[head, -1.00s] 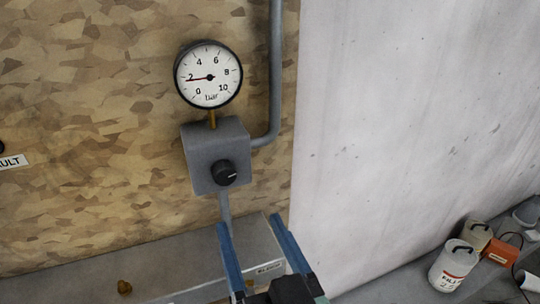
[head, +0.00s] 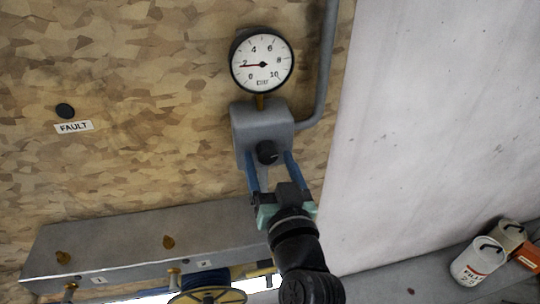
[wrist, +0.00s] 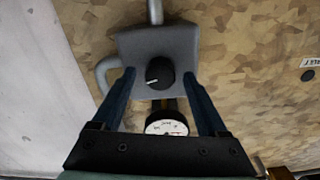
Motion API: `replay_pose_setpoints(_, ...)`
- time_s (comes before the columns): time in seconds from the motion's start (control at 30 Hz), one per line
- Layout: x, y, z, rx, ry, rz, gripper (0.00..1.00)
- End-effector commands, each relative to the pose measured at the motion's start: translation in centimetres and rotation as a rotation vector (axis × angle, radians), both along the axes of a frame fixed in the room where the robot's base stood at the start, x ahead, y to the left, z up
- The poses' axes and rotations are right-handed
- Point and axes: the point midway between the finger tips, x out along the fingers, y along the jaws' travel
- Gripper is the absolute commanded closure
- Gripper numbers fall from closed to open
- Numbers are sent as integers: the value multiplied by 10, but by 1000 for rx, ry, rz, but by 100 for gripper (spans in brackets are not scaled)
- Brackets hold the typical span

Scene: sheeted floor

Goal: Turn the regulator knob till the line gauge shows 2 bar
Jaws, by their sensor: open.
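The regulator knob (head: 267,152) is black and round, on the front of a grey regulator box (head: 262,118). In the wrist view the knob (wrist: 159,73) has a white pointer line towards the lower left. My gripper (head: 269,158) is open, its blue fingers reaching up to the box, with one finger either side of the knob. The wrist view shows the gripper (wrist: 159,74) with gaps between both fingers and the knob. The line gauge (head: 262,60), white-faced and marked 0 to 10 bar, sits above the box; its red needle points left, at about the 2.
A grey pipe (head: 322,75) bends into the box's right side. A black button (head: 65,111) with a FAULT label (head: 74,127) is at left. A grey ledge (head: 130,245) with brass fittings runs below. White containers (head: 478,263) stand at lower right.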

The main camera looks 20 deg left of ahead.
Motion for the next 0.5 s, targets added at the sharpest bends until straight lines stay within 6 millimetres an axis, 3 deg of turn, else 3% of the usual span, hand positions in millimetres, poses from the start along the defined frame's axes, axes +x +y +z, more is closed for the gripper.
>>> replay_pose_setpoints(0.3, 2, 2, 0, 0, 0, 0, 24)
replay_pose_setpoints(0.5, 2, 2, 0, 0, 0, 0, 58)
